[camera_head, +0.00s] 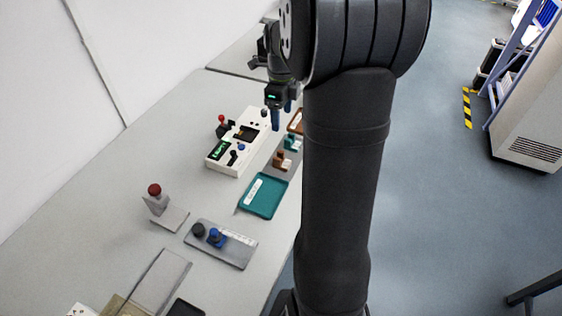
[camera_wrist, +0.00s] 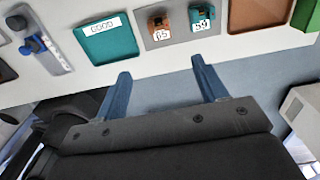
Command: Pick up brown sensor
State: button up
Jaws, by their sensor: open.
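The brown sensor (camera_head: 281,161) stands on a grey plate (camera_wrist: 181,38) beside the teal sensor (camera_head: 292,143). In the wrist view the brown sensor (camera_wrist: 160,23) is at the top middle with a white number label, left of the teal sensor (camera_wrist: 201,17). My gripper (camera_head: 281,121) hangs above the bench in the head view, beyond both sensors. In the wrist view its two blue fingers (camera_wrist: 161,66) are spread apart with nothing between them. The brown sensor lies ahead of the gap between the fingertips, apart from them.
A teal tray labelled GOOD (camera_head: 258,204) lies on one side of the sensor plate. A brown tray (camera_head: 296,118) lies on the other, partly hidden by my arm. A white device (camera_head: 229,157) with knobs stands close by. A grey plate with blue and black parts (camera_head: 235,253) is nearer.

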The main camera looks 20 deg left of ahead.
aim_at(281, 162)
notch_tip(281, 162, down, 18)
jog(key=shift+a+r, duration=0.1)
jog(key=shift+r, duration=0.15)
jog(key=c, duration=1)
